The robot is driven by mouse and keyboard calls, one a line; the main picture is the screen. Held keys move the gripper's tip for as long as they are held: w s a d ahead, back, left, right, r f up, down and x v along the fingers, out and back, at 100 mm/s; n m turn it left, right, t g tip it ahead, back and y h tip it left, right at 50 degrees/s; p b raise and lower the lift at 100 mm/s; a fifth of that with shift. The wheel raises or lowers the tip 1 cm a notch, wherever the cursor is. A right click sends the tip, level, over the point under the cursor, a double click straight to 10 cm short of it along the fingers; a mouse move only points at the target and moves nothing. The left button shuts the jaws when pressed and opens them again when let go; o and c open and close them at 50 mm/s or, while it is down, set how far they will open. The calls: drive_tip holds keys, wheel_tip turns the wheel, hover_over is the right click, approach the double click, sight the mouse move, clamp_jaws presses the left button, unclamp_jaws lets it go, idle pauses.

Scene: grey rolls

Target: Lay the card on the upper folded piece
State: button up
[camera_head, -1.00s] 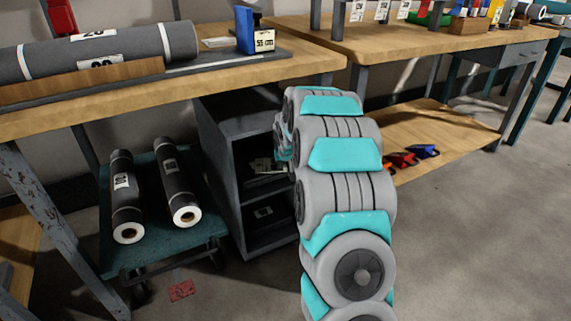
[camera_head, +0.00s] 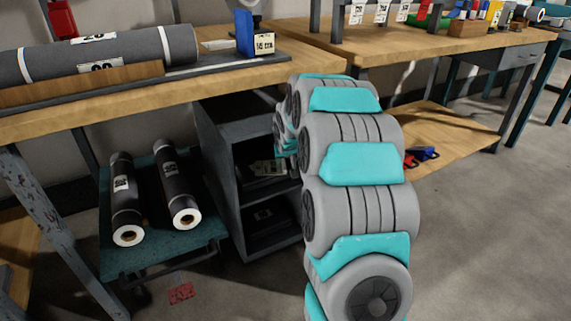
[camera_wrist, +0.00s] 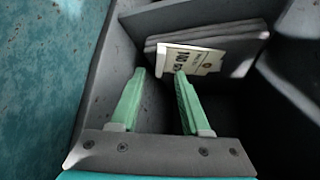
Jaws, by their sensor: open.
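In the wrist view my gripper (camera_wrist: 160,73) is open, its two green fingers reaching into a dark shelf compartment. A pale card (camera_wrist: 190,60) with dark print lies tilted at the front edge of a dark grey folded stack (camera_wrist: 244,42). The right fingertip overlaps the card's lower edge in the picture; I cannot tell whether they touch. Nothing shows clearly gripped between the fingers. In the head view the card (camera_head: 268,167) shows small in the upper compartment of the grey cabinet (camera_head: 224,185), and my arm hides the gripper's fingertips.
The cabinet's walls stand close around the fingers. Two dark rolls lie on a teal cart (camera_head: 205,238) to the left. A wooden workbench (camera_head: 285,68) stands above. A red patch (camera_head: 180,293) lies on the floor.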

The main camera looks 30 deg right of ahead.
drive_tip(key=s+a+r+n+g, duration=0.1)
drive_tip(key=s+a+r, duration=0.1)
drive_tip(key=s+a, duration=0.4)
drive_tip(key=s+a+r+g+y, duration=0.1)
drive_tip(key=s+a+r+g, duration=0.15)
drive_tip(key=s, duration=0.65)
drive_tip(key=s+a+r+n, duration=0.1)
drive_tip(key=s+a+r, duration=0.1)
drive_tip(key=s+a, duration=0.4)
drive_tip(key=s+a+n+g, duration=0.1)
drive_tip(key=s+a, duration=0.3)
drive_tip(key=s, duration=1)
drive_tip(key=s+a+n+g+y, duration=0.1)
drive_tip(key=s+a+g, duration=0.2)
drive_tip(key=s, duration=1.1)
drive_tip(key=shift+s+a+f+g+y, duration=0.3)
drive_tip(key=shift+s+a+g, duration=0.1)
drive_tip(key=shift+g, duration=0.25)
drive_tip(key=shift+d, duration=0.1)
